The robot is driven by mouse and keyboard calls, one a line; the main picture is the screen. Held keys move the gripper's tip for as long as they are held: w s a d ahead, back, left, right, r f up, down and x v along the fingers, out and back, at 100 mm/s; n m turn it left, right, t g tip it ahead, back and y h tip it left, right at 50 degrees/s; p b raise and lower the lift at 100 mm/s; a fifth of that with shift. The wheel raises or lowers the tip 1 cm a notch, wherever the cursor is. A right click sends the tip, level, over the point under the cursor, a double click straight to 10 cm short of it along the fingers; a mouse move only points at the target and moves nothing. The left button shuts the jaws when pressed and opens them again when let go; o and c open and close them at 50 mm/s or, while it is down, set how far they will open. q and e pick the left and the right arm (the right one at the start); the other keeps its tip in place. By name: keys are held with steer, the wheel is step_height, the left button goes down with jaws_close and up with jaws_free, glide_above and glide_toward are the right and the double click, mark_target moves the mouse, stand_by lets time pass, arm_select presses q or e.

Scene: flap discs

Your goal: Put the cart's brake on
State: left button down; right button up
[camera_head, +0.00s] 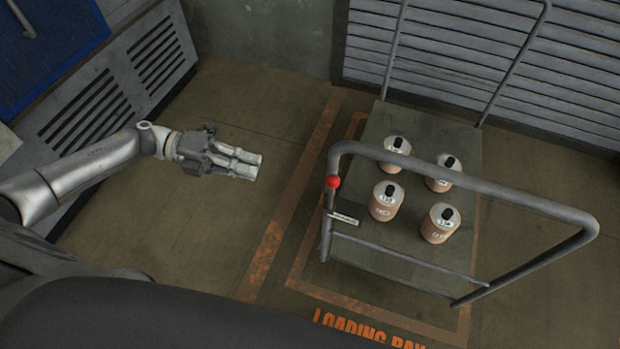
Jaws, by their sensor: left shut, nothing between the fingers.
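The cart (380,258) stands on the floor to the right, with a flat grey deck and a tube handle (470,180) at its near end. A brake lever with a red knob (333,182) sits at the left upright of that handle. A small pale label plate (343,218) is just below the knob. My left gripper (258,167) is shut and empty, pointing right, in the air to the left of the cart. It is apart from the red knob. My right gripper is not in view.
Several brown canisters (386,201) with pale tops and black caps stand on the deck. Orange floor lines and "LOADING BAY" lettering (365,330) surround the cart. A louvred grey cabinet (110,90) is at the left, and a slatted shutter (560,70) is behind. Floor between gripper and cart is clear.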

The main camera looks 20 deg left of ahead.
arm_select(q)
steer(key=shift+d, duration=0.1)
steer(key=p, duration=0.4)
glide_toward(328, 186)
steer(key=x, duration=0.5)
steer(key=shift+d, duration=0.2)
steer(key=shift+w+d+f, duration=0.1)
steer(key=shift+d+f, duration=0.1)
steer(key=shift+d, duration=0.4)
